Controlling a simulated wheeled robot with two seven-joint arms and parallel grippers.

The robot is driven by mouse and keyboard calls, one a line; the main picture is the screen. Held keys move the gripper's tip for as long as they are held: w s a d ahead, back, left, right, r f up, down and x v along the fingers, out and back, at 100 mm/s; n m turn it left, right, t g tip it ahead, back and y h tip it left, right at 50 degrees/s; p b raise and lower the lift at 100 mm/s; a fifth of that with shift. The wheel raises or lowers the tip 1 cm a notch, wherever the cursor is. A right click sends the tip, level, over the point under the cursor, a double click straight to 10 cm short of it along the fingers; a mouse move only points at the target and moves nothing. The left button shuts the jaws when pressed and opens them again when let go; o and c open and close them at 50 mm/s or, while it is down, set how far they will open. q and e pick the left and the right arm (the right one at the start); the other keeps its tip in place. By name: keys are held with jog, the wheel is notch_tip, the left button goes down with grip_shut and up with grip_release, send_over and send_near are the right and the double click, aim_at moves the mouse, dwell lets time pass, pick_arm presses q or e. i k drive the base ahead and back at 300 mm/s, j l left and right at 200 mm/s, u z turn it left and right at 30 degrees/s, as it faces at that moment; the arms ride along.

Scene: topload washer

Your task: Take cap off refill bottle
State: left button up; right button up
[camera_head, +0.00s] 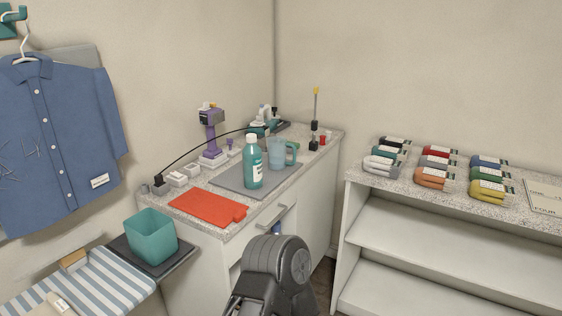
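The refill bottle (253,168) is teal with a pale label and stands upright on a grey mat (229,179) on the speckled counter. Its white cap (251,138) sits on top of the bottle. A light-blue jug (277,153) with a handle stands just right of the bottle. A dark grey part of my own body rises at the bottom middle, in front of the counter and apart from the bottle. No gripper fingers show in this view.
A red-orange mat (207,206) lies at the counter's front left. A purple tool (211,132) and a black cable are behind the bottle. A teal bin (151,237) is at lower left.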

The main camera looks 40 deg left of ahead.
aim_at(252, 153)
jog(key=i+l+u, duration=1.05)
jog(key=i+l, duration=0.15)
jog(key=l, duration=0.15)
jog(key=i+l+u, duration=0.35)
jog(key=l, duration=0.25)
jog(key=k+j, duration=0.05)
